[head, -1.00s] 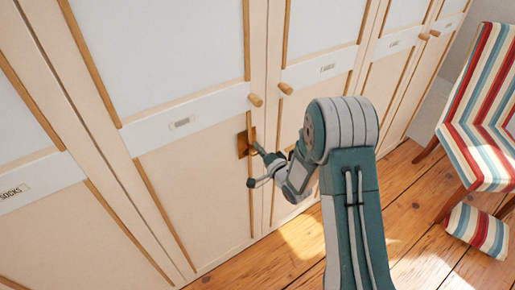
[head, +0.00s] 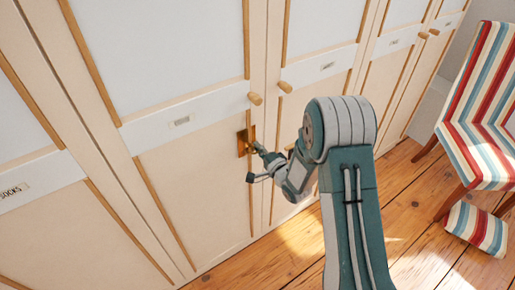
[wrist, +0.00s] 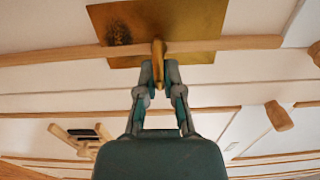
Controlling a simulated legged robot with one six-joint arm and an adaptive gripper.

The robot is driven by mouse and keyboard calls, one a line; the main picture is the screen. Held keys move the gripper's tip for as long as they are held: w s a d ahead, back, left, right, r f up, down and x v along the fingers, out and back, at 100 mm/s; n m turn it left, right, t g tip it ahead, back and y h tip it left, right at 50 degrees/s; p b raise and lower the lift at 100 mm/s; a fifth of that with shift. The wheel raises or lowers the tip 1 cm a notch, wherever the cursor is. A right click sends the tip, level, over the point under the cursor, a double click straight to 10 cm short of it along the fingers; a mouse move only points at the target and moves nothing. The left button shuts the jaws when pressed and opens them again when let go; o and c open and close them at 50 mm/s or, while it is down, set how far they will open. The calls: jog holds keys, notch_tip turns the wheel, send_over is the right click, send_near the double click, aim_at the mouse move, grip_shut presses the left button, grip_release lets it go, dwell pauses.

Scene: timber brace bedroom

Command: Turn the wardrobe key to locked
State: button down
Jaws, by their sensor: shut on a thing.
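The wardrobe (head: 200,180) is cream with pale panels and wooden trim. A brass lock plate (head: 240,146) is on its door, below a round knob; it also shows at the top of the wrist view (wrist: 195,20). The brass key (wrist: 158,60) stands out from the plate, its bow edge-on between the fingertips in the wrist view. My gripper (wrist: 159,78) is shut on the key, with a finger on each side. In the head view my gripper (head: 260,162) is at the plate, and the key is too small to make out clearly there.
Wooden knobs (head: 256,99) and (head: 285,87) stick out above the lock. A striped chair (head: 485,110) and a striped footstool (head: 477,229) stand at the right. The wooden floor (head: 410,215) between them and the wardrobe is clear.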

jog(key=c, duration=0.8)
grip_release()
jog(key=shift+d+f, duration=0.25)
jog(key=shift+f, duration=0.05)
jog(key=shift+w+r, duration=0.1)
jog(key=v, duration=1.2)
